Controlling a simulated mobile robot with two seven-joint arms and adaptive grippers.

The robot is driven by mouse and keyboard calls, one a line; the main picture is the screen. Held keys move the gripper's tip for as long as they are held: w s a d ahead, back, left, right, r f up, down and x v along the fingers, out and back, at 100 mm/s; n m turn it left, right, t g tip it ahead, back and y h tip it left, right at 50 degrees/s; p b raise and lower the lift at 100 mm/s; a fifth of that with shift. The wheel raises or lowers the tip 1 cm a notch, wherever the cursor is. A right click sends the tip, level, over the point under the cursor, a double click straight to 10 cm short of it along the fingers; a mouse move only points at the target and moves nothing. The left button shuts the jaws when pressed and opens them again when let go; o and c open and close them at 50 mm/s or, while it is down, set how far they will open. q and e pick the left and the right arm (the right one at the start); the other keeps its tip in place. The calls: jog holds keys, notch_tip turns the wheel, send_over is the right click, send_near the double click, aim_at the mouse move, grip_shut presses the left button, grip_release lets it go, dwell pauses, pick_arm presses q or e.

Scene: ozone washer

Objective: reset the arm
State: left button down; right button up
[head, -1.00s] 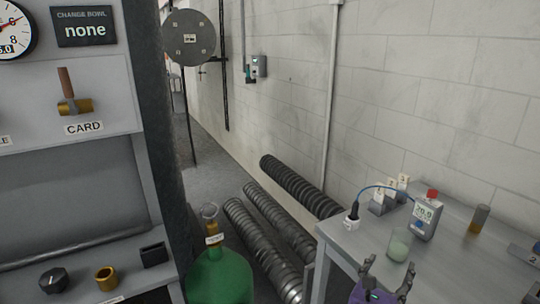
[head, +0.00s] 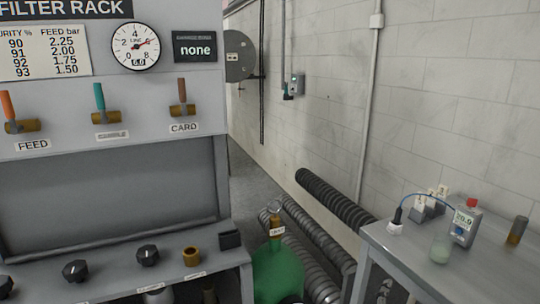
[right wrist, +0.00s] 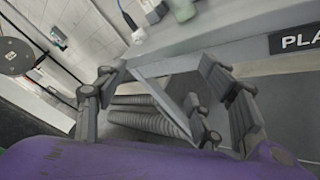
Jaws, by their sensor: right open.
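My right gripper shows in the right wrist view (right wrist: 158,95) with its grey jointed fingers spread wide and nothing between them. The purple body of that gripper fills the bottom of this view. In the head view only a small part of it shows at the bottom edge, in front of the left end of the grey table (head: 462,268). My left gripper is out of view.
The filter rack (head: 110,190) with levers and knobs fills the left. A green cylinder (head: 277,272) stands beside it. Ribbed hoses (head: 338,200) lie along the wall. The table carries a meter (head: 465,225), a glass beaker (head: 441,248) and a small brown vial (head: 517,231).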

jog(key=s+a+f+m+g+y, duration=0.1)
jog(key=s+a+f+m+y, duration=0.3)
jog(key=s+f+m, duration=0.25)
jog(key=s+a+f+m+g+y, duration=0.1)
jog(key=s+a+f+m+y, duration=0.2)
jog(key=s+a+f+m, duration=0.3)
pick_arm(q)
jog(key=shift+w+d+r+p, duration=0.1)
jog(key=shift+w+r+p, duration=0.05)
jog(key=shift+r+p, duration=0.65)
pick_arm(e)
jog(key=s+a+f+m+g+y, duration=0.1)
jog(key=s+f+m, duration=0.2)
jog(key=s, duration=0.7)
jog(key=s+a+f+m+g+y, duration=0.1)
jog(key=s+f+m+g, duration=0.1)
jog(key=s+f+m, duration=0.2)
jog(key=s+f, duration=0.3)
jog(key=s, duration=0.3)
jog(key=shift+s+f+y, duration=0.15)
jog(key=shift+s+y, duration=0.15)
jog(key=shift+s, duration=0.05)
jog(key=shift+a, duration=0.1)
